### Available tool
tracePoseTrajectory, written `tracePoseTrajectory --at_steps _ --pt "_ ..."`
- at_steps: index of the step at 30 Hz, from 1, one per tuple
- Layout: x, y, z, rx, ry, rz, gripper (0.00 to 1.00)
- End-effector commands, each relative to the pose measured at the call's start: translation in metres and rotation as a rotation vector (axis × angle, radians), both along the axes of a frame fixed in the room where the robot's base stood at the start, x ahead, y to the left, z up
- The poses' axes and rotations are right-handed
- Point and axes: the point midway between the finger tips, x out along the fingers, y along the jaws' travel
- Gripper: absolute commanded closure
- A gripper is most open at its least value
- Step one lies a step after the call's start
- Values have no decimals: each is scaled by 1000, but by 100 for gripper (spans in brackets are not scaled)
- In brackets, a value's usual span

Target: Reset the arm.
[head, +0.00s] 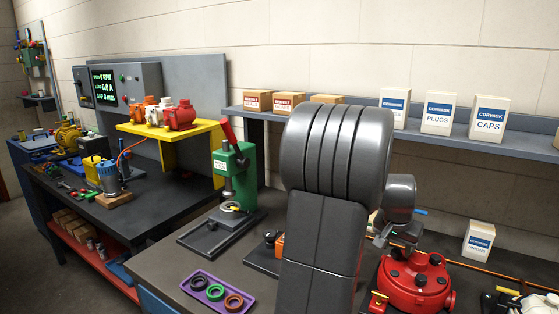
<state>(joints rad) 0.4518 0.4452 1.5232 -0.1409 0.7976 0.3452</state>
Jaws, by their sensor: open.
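My arm rises large and dark grey through the middle of the head view, bent at a thick ribbed joint. Beyond it, my wrist and gripper (397,234) show small at the right, pointing down above the bench, behind and above a red round housing (415,283). The gripper is open; its fingertips are small and partly hidden, and I see nothing held in it.
A green press (233,170) stands left of my arm on the dark bench (168,264). A purple tray (218,293) with rings lies in front. A yellow stand (205,133) carries several motors. A shelf (455,136) with boxes runs behind; a white box (478,240) stands at right.

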Motion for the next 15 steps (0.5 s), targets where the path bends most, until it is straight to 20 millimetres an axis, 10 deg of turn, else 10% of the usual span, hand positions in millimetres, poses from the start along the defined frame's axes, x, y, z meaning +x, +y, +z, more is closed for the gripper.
tracePoseTrajectory --at_steps 15 --pt "0 -2 0 -3 0 72 53"
